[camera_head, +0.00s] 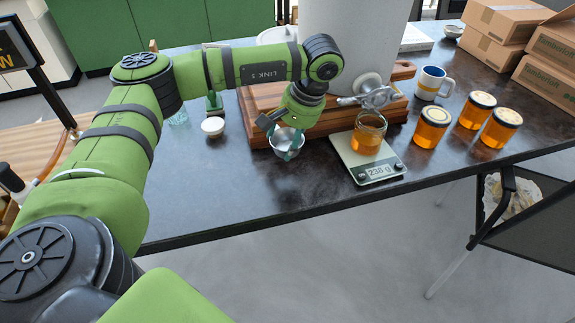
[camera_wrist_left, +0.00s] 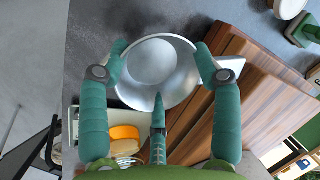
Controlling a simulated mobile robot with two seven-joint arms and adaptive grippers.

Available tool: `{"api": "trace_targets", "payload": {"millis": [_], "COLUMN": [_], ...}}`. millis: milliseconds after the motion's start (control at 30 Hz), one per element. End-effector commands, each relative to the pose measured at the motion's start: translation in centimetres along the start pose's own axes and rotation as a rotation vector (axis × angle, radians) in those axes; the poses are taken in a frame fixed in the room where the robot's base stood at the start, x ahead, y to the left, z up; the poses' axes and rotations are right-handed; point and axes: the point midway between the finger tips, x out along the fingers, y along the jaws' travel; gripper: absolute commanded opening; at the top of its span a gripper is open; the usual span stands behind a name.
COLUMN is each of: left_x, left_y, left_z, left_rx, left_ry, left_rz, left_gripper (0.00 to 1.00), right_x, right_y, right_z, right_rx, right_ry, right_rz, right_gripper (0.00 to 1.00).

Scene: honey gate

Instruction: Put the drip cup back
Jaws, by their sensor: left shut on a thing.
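The drip cup, a small metal cup (camera_head: 286,141), is held in my left gripper (camera_head: 287,147), with teal fingers around its wall. It is upright or nearly so, in front of the wooden board and left of the scale. Whether its base touches the table I cannot tell. In the left wrist view the cup (camera_wrist_left: 152,62) looks empty, with the fingers of my left gripper (camera_wrist_left: 160,60) closed around it. The metal tap (camera_head: 376,95) of the grey tank hangs above an open honey jar (camera_head: 367,136). My right gripper is out of view.
The jar stands on a scale (camera_head: 345,160) with a lit display. Several lidded honey jars (camera_head: 431,127) and a mug (camera_head: 432,83) stand to the right. The wooden board (camera_head: 335,121) lies behind the cup. A small white dish (camera_head: 213,126) is left. The table front (camera_head: 225,195) is clear.

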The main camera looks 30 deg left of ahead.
Motion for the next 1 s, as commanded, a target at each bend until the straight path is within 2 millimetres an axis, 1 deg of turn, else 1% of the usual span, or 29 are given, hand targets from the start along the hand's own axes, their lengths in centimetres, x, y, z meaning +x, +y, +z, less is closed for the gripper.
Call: {"api": "trace_targets", "payload": {"millis": [33, 100, 200, 433, 633, 700, 900, 1000], "left_x": [1.2, 2.7, 4.2, 5.8, 8.5, 8.8, 8.9, 9.2], "left_y": [0.3, 0.8, 1.2, 1.8, 2.6, 2.7, 2.7, 2.8], "left_z": [0.1, 0.0, 0.0, -0.1, -0.1, -0.1, -0.1, -0.1], "left_rx": [0.001, 0.0, 0.0, -0.001, -0.001, -0.001, -0.001, -0.001], "left_ry": [-0.005, -0.003, -0.002, -0.001, -0.002, 0.001, 0.001, 0.001], "left_rz": [-0.001, -0.001, 0.0, 0.0, -0.001, 0.001, 0.001, 0.001], "left_gripper": [0.05, 0.05, 0.05, 0.05, 0.05, 0.05, 0.05, 0.05], "right_x": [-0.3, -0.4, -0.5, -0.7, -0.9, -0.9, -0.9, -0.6], "right_y": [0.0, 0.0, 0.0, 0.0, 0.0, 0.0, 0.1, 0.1], "right_z": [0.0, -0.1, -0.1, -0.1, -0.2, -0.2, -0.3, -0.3], "right_rx": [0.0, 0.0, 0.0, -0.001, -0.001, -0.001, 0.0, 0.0], "right_ry": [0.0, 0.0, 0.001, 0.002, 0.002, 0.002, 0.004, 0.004], "right_rz": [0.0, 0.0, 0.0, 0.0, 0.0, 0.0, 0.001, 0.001], "right_gripper": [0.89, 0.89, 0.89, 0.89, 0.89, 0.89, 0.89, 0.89]}}
